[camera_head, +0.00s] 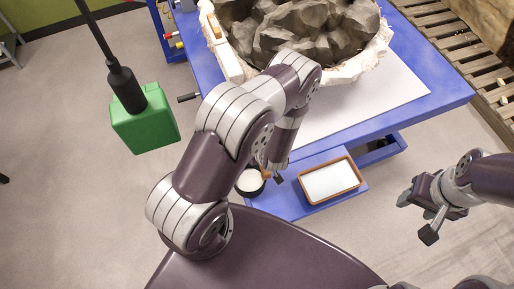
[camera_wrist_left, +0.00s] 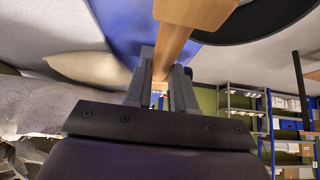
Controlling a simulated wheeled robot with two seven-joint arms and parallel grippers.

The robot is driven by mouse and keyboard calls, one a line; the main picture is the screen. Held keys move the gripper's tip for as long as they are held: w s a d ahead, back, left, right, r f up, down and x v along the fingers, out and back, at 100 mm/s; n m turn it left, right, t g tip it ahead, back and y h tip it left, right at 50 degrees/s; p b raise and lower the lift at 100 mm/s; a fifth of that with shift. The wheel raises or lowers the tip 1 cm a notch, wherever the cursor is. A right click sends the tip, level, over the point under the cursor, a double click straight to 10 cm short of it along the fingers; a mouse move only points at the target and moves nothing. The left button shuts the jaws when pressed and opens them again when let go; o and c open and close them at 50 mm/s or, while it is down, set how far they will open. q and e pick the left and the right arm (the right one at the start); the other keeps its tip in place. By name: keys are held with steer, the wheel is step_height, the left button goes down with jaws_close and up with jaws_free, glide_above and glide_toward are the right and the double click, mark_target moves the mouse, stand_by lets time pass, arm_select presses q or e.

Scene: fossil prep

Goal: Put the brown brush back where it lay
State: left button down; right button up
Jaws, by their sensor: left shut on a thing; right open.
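The brown brush (camera_wrist_left: 172,48) is clamped by its wooden handle between the fingers of my left gripper (camera_wrist_left: 160,88) in the left wrist view. Its wider wooden end (camera_wrist_left: 196,10) runs out of the top of that view. In the head view my left gripper (camera_head: 271,174) is low over the blue shelf at the table's front, and only a small brown bit of the brush (camera_head: 266,174) shows beside it. The forearm hides part of this area. My right gripper (camera_head: 417,217) is open and empty over the floor at the right.
A black bowl with white contents (camera_head: 250,183) is close beside the left gripper. A brown-rimmed tray (camera_head: 331,181) lies on the blue shelf (camera_head: 287,205). The rock in its white jacket (camera_head: 376,58) sits on the blue table (camera_head: 440,84). A green block (camera_head: 145,128) stands left.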

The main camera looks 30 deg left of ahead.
arm_select(q)
steer(key=shift+f, duration=0.1)
steer(key=shift+f+b, duration=0.5)
steer(key=shift+b, duration=0.1)
steer(key=c, duration=1)
jaws_free()
steer(key=shift+r, duration=0.1)
